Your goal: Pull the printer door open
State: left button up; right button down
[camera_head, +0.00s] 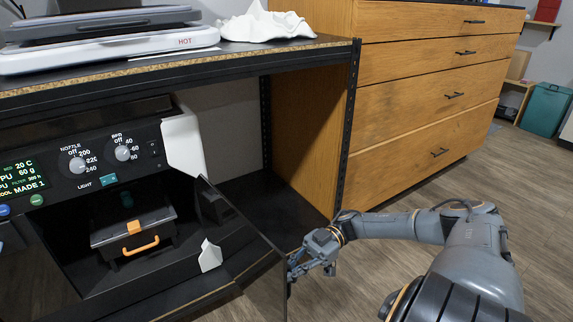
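The printer (183,145) stands on the lower shelf at left, with a white corner piece, a control panel and a dark interior. Its dark, see-through door (262,292) stands swung outward, leaving the interior in view. A white piece (210,256) shows at the door's lower left; I cannot tell what it belongs to. My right gripper (297,268) is at the door's outer edge, its fingers close to or touching that edge. I cannot tell whether the fingers are closed on it. My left gripper is not in view.
Inside the printer is a dark box with an orange handle (141,246). The shelf unit's black upright (349,120) rises behind my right gripper. A wooden drawer cabinet (430,95) stands at the back. Wooden floor (380,283) is clear around my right arm.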

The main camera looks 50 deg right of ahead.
jog(key=c, duration=1.7)
grip_release()
jog(key=d, duration=0.4)
jog(key=s+d, duration=0.1)
jog(key=d, duration=0.7)
jog(key=shift+s, duration=0.25)
jog(key=shift+s, duration=0.1)
